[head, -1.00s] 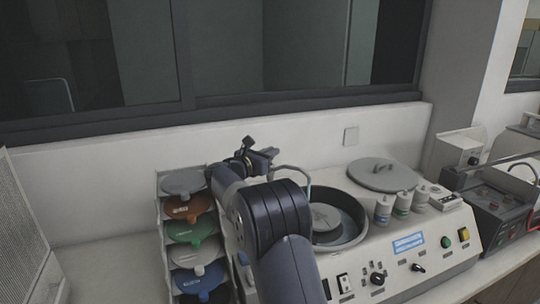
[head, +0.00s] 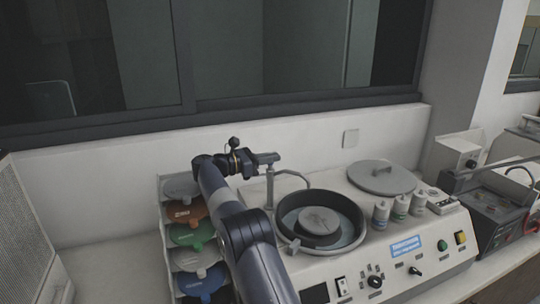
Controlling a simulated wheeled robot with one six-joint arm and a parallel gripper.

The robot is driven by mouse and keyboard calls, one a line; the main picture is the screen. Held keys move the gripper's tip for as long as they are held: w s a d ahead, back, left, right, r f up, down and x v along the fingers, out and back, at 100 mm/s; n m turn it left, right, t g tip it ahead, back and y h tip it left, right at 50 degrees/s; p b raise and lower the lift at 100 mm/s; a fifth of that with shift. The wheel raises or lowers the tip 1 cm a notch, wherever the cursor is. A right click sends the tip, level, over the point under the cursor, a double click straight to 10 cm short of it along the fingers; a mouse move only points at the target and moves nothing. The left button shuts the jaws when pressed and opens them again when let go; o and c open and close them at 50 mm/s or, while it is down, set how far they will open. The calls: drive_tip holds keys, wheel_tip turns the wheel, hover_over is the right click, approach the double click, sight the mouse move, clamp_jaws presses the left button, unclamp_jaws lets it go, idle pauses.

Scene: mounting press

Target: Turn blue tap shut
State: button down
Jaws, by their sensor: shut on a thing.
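A grey tap post (head: 270,188) with a thin curved spout (head: 294,174) stands at the back left of the grinding machine, beside its round bowl. My gripper (head: 271,158) is at the top of this post, reaching in from the left. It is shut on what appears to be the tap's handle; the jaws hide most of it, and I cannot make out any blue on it. My arm comes up from the bottom of the head view, passing left of the bowl.
The bowl (head: 285,216) holds a grey disc holder (head: 320,221). A round lid (head: 382,177) and several small bottles (head: 381,214) are to its right. A rack of coloured discs (head: 162,218) stands close left of my arm. The wall is behind.

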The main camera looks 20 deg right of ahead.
drive_tip(key=shift+r, duration=0.15)
idle(0.4)
drive_tip(key=c, duration=1.5)
unclamp_jaws()
drive_tip(key=a, duration=0.7)
drive_tip(key=shift+a, duration=0.25)
